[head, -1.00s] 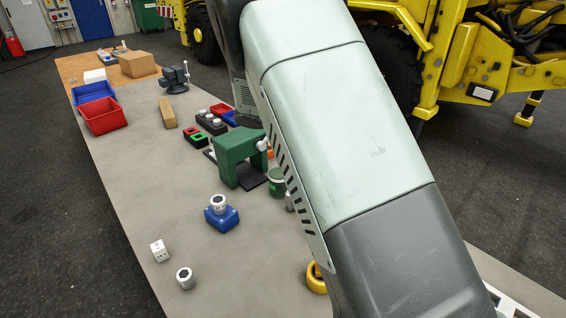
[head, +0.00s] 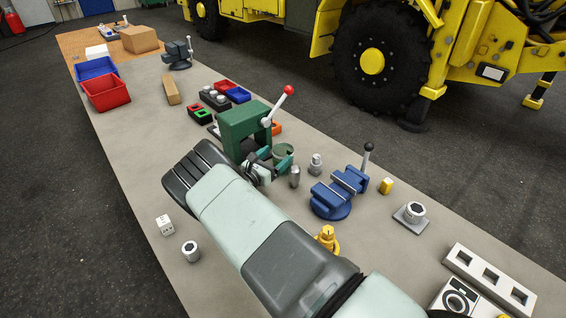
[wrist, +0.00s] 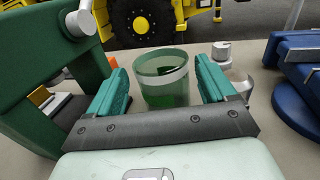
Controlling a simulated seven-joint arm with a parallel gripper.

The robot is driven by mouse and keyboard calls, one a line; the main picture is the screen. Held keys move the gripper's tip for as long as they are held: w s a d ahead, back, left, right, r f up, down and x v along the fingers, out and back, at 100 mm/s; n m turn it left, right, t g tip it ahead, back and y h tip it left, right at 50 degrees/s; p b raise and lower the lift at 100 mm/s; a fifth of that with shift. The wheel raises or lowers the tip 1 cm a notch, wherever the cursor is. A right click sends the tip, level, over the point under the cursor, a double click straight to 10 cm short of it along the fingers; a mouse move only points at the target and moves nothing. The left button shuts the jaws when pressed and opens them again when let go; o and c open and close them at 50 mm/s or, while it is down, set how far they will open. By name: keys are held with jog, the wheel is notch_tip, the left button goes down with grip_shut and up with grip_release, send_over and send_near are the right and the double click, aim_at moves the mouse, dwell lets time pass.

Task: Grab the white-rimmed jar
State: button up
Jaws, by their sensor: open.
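The jar (wrist: 164,88) is a green, see-through cup with a pale white band around its top. It stands upright on the table beside the green press. In the head view the jar (head: 283,150) is partly covered by my gripper. My gripper (head: 273,159) is low over the table, its teal fingers open and reaching toward the jar. In the wrist view my gripper (wrist: 161,75) has one finger on each side of the jar, with a visible gap on both sides. The jar's lower part is hidden behind the gripper's dark front edge.
The green press (head: 241,124) stands close on the left, with a red-knobbed lever. Metal cylinders (head: 295,176) and a blue vise (head: 338,193) are close on the right. A white die (head: 165,225) and a metal socket (head: 191,251) lie nearer.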

aim_at(288, 145)
jog(key=shift+x, duration=2.4)
